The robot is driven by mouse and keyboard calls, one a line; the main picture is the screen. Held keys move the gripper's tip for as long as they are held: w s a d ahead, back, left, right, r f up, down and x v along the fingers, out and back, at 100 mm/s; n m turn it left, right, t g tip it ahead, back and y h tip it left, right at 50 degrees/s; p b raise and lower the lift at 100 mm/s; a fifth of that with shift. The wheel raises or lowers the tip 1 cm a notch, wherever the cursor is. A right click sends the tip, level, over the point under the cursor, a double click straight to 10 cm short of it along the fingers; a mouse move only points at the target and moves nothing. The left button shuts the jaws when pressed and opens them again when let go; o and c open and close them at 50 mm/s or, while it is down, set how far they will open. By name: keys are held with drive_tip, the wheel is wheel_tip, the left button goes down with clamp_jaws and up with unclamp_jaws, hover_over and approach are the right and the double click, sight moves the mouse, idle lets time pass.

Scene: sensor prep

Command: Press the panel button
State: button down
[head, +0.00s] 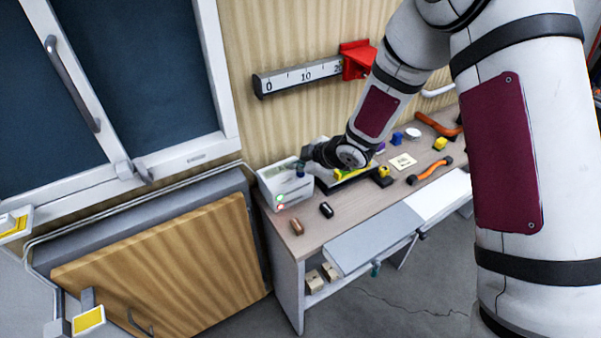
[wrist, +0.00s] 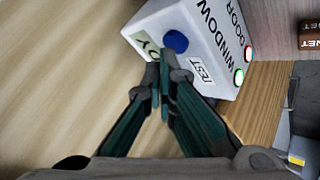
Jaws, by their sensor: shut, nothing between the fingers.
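The panel is a white box (head: 285,186) at the left end of the workbench in the head view. The box (wrist: 213,42) also fills the top of the wrist view, with the words WINDOW, DOOR and TEST on it. A round blue button (wrist: 175,42) sits on its face, beside a pale green display (wrist: 150,48). My gripper (wrist: 165,73) is shut and empty. Its fingertips appear just short of the blue button; I cannot tell whether they touch it. In the head view my gripper (head: 306,158) is over the box.
The workbench (head: 330,232) carries a brown block (head: 297,227), a black item (head: 326,210), a yellow block (head: 440,144) and an orange-handled tool (head: 432,172). A ruler (head: 300,77) with a red part is on the wall behind. A window (head: 140,70) stands left.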

sight(299, 175)
drive_tip(key=shift+f, duration=0.4)
idle(0.6)
drive_tip(key=shift+r, duration=0.85)
drive_tip(key=shift+r, duration=0.1)
drive_tip(key=shift+r+p, duration=0.8)
drive_tip(key=shift+r, duration=1.6)
